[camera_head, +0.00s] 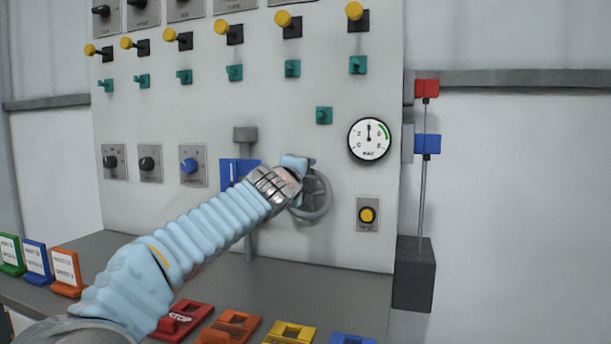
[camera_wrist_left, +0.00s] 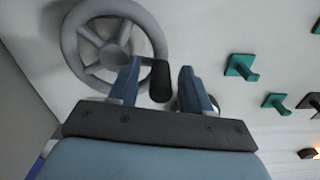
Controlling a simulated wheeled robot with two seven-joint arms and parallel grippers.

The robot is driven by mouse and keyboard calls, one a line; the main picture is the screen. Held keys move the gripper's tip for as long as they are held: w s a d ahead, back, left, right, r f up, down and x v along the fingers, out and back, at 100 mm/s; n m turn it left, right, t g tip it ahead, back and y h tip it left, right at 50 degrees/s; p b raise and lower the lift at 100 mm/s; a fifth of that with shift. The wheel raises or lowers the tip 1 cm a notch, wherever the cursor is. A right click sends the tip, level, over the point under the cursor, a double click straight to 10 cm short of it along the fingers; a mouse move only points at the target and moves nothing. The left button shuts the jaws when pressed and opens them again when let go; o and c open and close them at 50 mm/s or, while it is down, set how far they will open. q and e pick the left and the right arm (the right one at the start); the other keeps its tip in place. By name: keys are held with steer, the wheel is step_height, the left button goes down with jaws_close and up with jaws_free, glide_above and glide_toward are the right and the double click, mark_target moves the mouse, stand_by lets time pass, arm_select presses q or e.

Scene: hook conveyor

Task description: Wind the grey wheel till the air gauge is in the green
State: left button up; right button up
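The grey wheel (camera_head: 324,203) is mounted on the white panel, partly hidden behind my left gripper (camera_head: 297,168). In the left wrist view the wheel (camera_wrist_left: 117,50) shows its spokes, hub and dark handle knob (camera_wrist_left: 160,82). The knob lies between the fingers of my left gripper (camera_wrist_left: 163,88); small gaps seem to show on both sides, so the fingers look open around it. The air gauge (camera_head: 369,139) is right of the wheel. Its black needle points straight up, just left of the green arc at the upper right. My right gripper is not in view.
A yellow button (camera_head: 367,215) sits below the gauge. Teal pegs (camera_head: 324,116) and yellow-knobbed levers (camera_head: 290,22) line the panel above. A blue plate (camera_head: 232,175) is left of the wheel. Coloured signs (camera_head: 67,271) and blocks (camera_head: 235,325) occupy the grey ledge.

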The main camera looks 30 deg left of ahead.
arm_select(q)
steer(key=shift+s+d, duration=0.1)
steer(key=shift+s, duration=0.25)
steer(key=b+v, duration=0.3)
steer(key=v, duration=1)
steer(key=shift+s+f, duration=0.1)
